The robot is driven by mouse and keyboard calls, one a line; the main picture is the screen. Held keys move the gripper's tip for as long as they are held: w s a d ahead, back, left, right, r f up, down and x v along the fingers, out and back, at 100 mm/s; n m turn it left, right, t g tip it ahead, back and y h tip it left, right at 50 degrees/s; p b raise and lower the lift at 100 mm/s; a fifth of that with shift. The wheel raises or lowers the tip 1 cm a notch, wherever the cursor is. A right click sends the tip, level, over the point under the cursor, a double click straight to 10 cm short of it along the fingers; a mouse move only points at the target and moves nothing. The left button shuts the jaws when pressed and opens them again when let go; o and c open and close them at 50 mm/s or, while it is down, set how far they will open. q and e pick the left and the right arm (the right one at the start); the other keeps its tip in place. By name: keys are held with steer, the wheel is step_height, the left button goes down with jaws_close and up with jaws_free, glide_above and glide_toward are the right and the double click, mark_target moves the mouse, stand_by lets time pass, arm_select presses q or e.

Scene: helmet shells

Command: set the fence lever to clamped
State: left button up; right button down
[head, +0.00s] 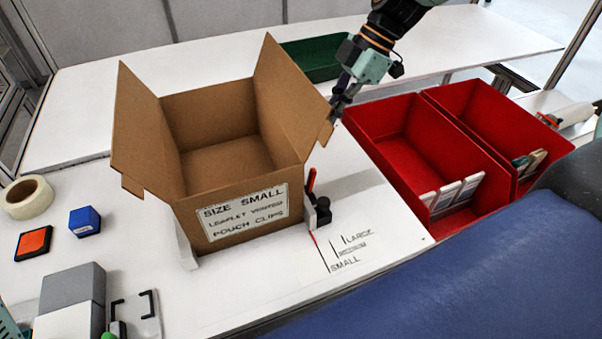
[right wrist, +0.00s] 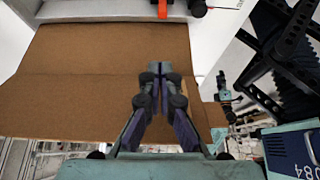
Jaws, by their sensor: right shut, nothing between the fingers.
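The red fence lever (head: 311,181) stands nearly upright on a small black fence fitting (head: 318,212), at the right side of the open cardboard box (head: 225,215). In the right wrist view the lever (right wrist: 162,8) shows at the top edge, partly cut off, with a black knob to its right. My right gripper (head: 338,108) is shut and empty, by the box's right flap, above and behind the lever and apart from it. In the wrist view its fingertips (right wrist: 160,69) are together in front of the brown cardboard. My left gripper is not in view.
Red bins (head: 395,165) stand to the right, holding pale packs. A green tray (head: 315,60) is behind. A tape roll (head: 27,197), a blue block (head: 85,221) and grey blocks lie left.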

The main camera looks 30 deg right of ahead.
mark_target(309, 175)
steer(key=b+x, duration=0.1)
steer(key=x, duration=0.3)
steer(key=d+b+x, duration=0.1)
steer(key=x, duration=0.3)
steer(key=d+f+b+x, duration=0.1)
steer(key=x, duration=0.3)
steer(key=shift+a, duration=0.1)
steer(key=shift+a+f, duration=0.1)
steer(key=shift+a, duration=0.05)
steer(key=shift+b, duration=0.3)
steer(key=shift+d+y+b, duration=0.3)
steer(key=shift+y+b, duration=0.1)
steer(key=shift+b, duration=0.25)
